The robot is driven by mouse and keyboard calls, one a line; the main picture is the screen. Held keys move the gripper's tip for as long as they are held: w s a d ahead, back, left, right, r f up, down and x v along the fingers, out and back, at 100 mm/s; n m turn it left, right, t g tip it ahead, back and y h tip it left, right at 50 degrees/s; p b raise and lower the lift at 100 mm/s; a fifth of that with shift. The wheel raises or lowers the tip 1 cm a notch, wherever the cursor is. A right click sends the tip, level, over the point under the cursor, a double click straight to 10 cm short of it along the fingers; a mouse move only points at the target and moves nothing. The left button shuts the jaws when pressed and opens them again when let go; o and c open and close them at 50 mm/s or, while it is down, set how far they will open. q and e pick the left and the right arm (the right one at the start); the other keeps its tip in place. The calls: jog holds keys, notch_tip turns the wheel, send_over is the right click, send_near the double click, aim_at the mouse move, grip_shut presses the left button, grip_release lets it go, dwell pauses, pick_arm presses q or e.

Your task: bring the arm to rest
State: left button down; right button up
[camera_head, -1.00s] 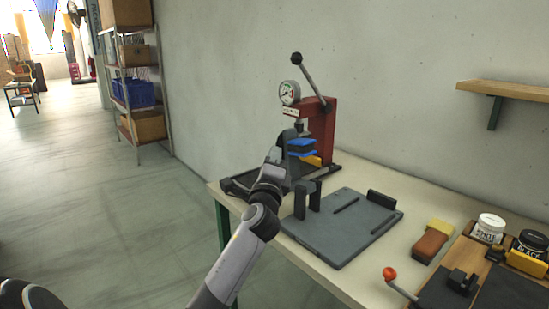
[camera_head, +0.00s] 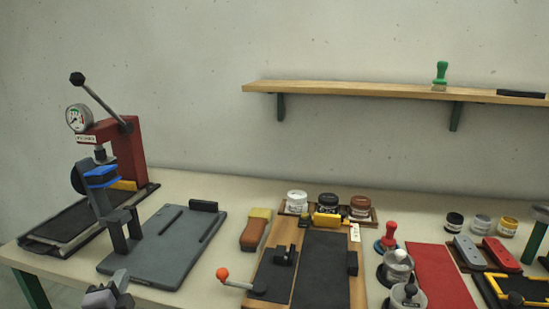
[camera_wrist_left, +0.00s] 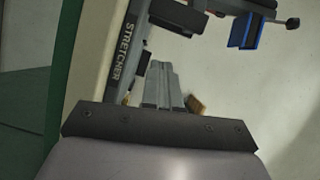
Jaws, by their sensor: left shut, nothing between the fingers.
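My left gripper (camera_head: 108,293) shows at the bottom left of the head view, in front of the grey plate's near edge. In the left wrist view its fingers (camera_wrist_left: 162,85) are together with nothing between them. The gripper appears apart from the fixtures. The rest of the left arm is out of the head view. My right gripper is not in view.
The grey plate (camera_head: 150,262) carries dark upright blocks; a frame labelled STRETCHER (camera_wrist_left: 125,38) shows in the wrist view. The red press (camera_head: 128,150) stands behind. A brush (camera_head: 256,230), wooden board (camera_head: 358,285) and red mat (camera_head: 440,275) lie rightward. A shelf (camera_head: 360,90) is above.

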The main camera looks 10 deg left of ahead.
pick_arm(q)
jog(key=s+d+f+n+g+h, duration=0.5)
jog(key=s+d+f+n, duration=0.5)
jog(key=s+d+f, duration=0.9)
jog(key=s+f+h, duration=0.1)
jog(key=s+h, duration=0.1)
jog(key=s, duration=0.1)
jog(key=shift+f+g+h, duration=0.15)
jog(key=shift+g+h, duration=0.25)
